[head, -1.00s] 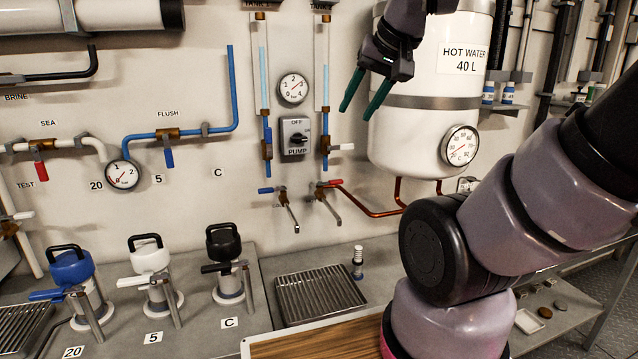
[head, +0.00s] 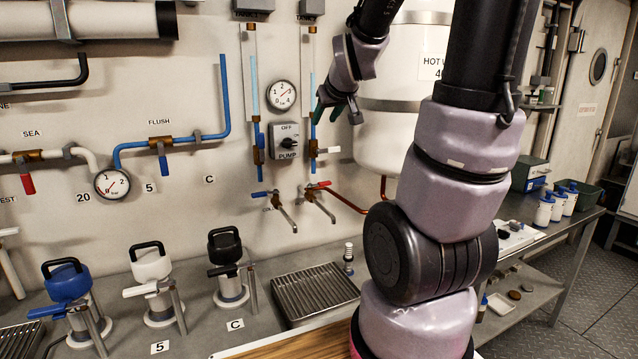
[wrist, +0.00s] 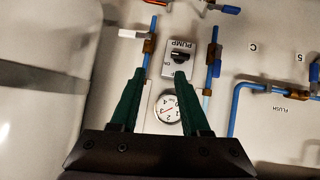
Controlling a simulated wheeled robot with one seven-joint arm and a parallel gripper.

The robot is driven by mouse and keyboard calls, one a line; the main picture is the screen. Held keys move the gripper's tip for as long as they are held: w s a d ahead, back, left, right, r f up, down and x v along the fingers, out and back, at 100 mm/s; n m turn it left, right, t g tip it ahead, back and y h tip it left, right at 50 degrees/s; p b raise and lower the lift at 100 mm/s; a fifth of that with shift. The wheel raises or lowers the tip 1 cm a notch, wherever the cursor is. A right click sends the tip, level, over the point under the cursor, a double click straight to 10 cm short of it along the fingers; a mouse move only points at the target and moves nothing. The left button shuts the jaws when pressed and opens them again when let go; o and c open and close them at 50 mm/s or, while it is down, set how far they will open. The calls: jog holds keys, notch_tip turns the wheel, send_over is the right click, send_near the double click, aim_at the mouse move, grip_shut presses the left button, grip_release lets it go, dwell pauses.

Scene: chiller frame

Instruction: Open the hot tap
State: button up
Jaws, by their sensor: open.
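The hot tap (head: 318,186) is on the back wall in the head view, with a red lever, a metal spout angled down to the right and a red-brown pipe running towards the water heater. The cold tap (head: 260,194), with a blue lever, is just left of it. My gripper (head: 323,112) is open and empty, with dark green fingers, above the hot tap near the pump switch. In the wrist view the fingers (wrist: 158,75) are apart, with nothing between them but the wall panel beyond.
The white hot water tank (head: 395,130) stands right of the taps, partly behind my arm. A white-levered valve (head: 325,150) and the pump switch (head: 287,142) are on the wall near my gripper. A ribbed drain tray (head: 312,293) lies below the taps.

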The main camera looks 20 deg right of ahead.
aim_at(319, 184)
jog(key=w+d+f+n+t+h, duration=0.2)
jog(key=w+d+f+n+t, duration=0.2)
jog(key=w+d+f+n, duration=0.55)
notch_tip(319, 184, down, 16)
jog(key=a+n+t+y, duration=0.1)
jog(key=n+t+y, duration=0.25)
jog(key=n, duration=0.55)
jog(key=w, duration=1.1)
jog(key=shift+a, duration=0.3)
jog(key=shift+w+y, duration=0.1)
jog(key=shift+y, duration=0.15)
grip_shut()
